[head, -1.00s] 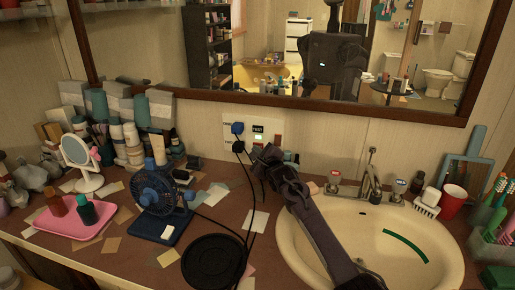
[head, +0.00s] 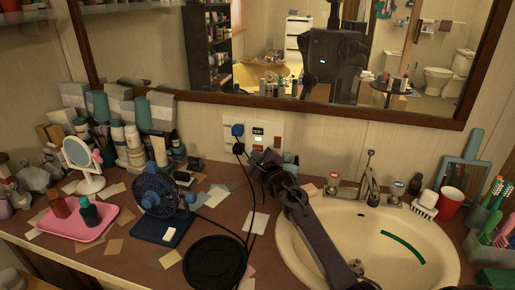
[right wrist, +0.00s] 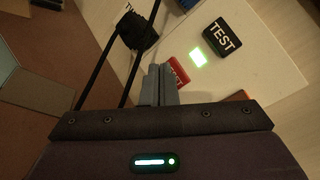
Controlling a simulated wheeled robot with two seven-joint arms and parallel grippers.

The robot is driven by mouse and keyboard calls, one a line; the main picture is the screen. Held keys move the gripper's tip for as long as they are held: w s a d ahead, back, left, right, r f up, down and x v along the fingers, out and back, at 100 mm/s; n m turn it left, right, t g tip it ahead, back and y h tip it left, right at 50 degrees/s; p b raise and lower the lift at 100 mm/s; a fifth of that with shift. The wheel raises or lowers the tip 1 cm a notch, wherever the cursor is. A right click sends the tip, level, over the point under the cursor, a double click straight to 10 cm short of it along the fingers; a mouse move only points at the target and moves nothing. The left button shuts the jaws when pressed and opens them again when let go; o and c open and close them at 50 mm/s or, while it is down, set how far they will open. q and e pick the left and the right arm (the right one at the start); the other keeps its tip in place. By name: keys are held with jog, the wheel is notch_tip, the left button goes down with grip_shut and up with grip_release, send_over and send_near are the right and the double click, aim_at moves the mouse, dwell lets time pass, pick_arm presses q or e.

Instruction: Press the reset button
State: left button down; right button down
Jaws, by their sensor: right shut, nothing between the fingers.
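The wall outlet plate (head: 249,125) sits above the counter, below the mirror. In the right wrist view it carries a black TEST button (right wrist: 222,37), a lit green light (right wrist: 198,57) and a red button (right wrist: 178,71), taken as the reset button. The fingers partly cover the red button and most of its label. My right gripper (right wrist: 158,74) is shut and empty, its tips at or just in front of the red button's edge; I cannot tell whether they touch. In the head view my right gripper (head: 259,158) is just below the plate. My left gripper is not in view.
Black plugs (head: 238,139) with hanging cords are in the plate's left side, close to my gripper. A blue fan (head: 158,190) stands left, the sink (head: 335,235) right.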

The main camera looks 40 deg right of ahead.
jog(key=s+a+p, duration=0.1)
jog(key=p, duration=0.1)
jog(key=s+a+p, duration=0.1)
jog(key=shift+s+a+r+p, duration=0.15)
jog(key=shift+a+p, duration=0.2)
jog(key=shift+a, duration=0.05)
jog(key=shift+s+a+p, duration=0.4)
jog(key=shift+a+p, duration=0.05)
jog(key=shift+s+a, duration=0.1)
jog(key=shift+f, duration=0.2)
jog(key=shift+r, duration=0.1)
